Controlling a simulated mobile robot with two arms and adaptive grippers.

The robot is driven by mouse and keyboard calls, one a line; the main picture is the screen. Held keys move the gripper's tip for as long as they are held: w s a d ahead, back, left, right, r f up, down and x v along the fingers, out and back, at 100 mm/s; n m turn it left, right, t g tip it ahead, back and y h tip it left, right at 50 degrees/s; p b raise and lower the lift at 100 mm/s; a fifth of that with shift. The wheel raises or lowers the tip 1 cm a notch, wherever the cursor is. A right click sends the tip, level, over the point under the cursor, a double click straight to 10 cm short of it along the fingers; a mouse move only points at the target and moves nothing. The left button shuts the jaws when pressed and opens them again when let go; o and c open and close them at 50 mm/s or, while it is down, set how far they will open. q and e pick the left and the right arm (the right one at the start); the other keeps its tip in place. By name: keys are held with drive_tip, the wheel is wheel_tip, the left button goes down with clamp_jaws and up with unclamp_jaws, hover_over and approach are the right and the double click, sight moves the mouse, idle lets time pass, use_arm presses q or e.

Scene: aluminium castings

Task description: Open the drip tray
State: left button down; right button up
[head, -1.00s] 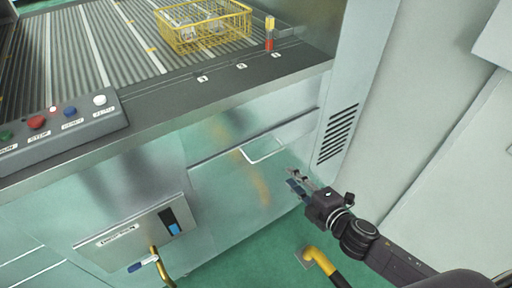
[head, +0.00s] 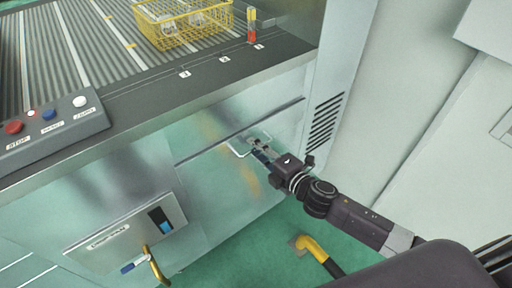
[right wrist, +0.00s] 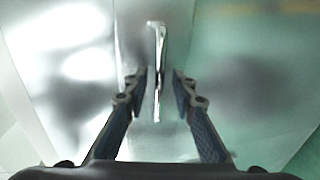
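The drip tray appears to be the drawer front (head: 208,185) in the machine's metallic side, below a dark horizontal gap. It looks closed. A pale bar handle (head: 235,152) stands out from it. My right gripper (head: 257,145) is at the right part of this handle, which it partly hides. In the right wrist view the gripper (right wrist: 158,85) is open. The handle bar (right wrist: 158,50) lies upright in the picture between the two fingers, with a gap on both sides. My left gripper is in no view.
Above are a button panel (head: 48,125) and a yellow wire basket (head: 185,25) on the ribbed deck.

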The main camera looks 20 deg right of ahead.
clamp_jaws()
drive_tip(key=shift+s+f, duration=0.1)
idle(0.6)
